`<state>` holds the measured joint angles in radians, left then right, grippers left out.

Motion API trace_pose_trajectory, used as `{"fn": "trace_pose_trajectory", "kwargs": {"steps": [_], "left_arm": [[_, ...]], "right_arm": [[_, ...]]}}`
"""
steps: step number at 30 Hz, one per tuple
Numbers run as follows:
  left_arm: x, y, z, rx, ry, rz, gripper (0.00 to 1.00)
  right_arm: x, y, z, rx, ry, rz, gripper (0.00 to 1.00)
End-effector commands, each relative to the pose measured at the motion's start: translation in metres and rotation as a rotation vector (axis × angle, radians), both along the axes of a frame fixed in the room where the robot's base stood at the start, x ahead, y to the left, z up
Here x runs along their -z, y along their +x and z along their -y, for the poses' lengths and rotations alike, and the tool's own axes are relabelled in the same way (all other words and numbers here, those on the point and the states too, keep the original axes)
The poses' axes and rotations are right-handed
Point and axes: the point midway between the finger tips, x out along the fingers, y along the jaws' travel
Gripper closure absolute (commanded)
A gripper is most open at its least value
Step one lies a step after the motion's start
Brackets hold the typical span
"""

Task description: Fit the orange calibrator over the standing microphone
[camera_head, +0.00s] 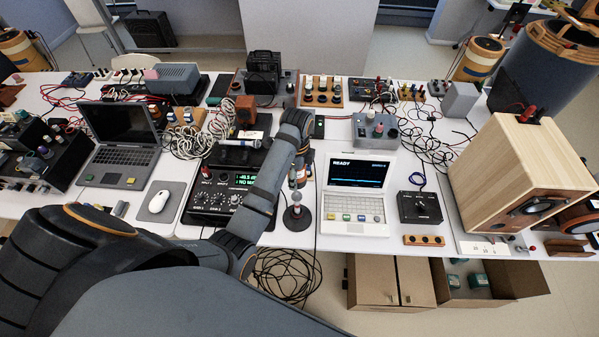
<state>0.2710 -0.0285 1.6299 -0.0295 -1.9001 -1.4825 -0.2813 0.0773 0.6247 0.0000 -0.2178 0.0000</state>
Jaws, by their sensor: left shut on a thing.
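My left arm reaches across the desk, and my left gripper (299,174) points down over a small stand near the front edge. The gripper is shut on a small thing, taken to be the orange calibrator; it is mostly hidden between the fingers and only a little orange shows. Directly below is the standing microphone (296,198), upright on a round dark base (297,218). From this angle I cannot tell whether the calibrator touches the microphone or is around its top. My right gripper is not in view.
A black mixer with a display (216,199) stands left of the microphone, partly behind my arm. A white laptop reading READY (356,205) stands close on the right. A wooden speaker (520,172) stands at the far right. Loose cables (285,275) hang below the front edge.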

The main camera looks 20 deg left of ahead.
Motion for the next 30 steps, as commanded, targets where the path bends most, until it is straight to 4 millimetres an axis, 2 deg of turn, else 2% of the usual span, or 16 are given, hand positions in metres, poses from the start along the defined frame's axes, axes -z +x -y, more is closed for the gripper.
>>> {"fn": "trace_pose_trajectory", "kwargs": {"steps": [1, 3, 7, 11, 15, 18, 22, 27, 30], "left_arm": [[0.0, 0.0, 0.0, 0.0, 0.0, 0.0, 0.87], [0.001, 0.0, 0.0, 0.0, 0.0, 0.0, 0.87], [0.007, 0.0, 0.0, 0.0, 0.0, -0.001, 0.87], [0.017, 0.0, 0.0, 0.0, 0.0, -0.001, 0.87], [0.029, 0.0, 0.0, 0.0, 0.0, -0.001, 0.87], [0.037, 0.0, 0.0, 0.0, 0.0, -0.002, 0.87], [0.048, 0.0, 0.0, 0.0, 0.0, -0.002, 0.87], [0.062, 0.0, 0.0, 0.0, 0.0, -0.001, 0.87], [0.071, 0.0, 0.0, 0.0, 0.0, -0.001, 0.87]], "right_arm": [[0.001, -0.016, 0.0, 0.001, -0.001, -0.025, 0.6], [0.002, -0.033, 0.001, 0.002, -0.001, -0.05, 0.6], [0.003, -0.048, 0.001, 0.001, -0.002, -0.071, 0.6], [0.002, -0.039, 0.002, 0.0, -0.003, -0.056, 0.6], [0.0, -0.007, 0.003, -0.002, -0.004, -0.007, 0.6], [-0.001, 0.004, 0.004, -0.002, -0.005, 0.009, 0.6], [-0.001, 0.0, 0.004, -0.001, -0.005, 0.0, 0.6], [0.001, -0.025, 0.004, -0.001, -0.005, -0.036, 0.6], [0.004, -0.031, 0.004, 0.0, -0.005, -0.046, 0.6]]}}
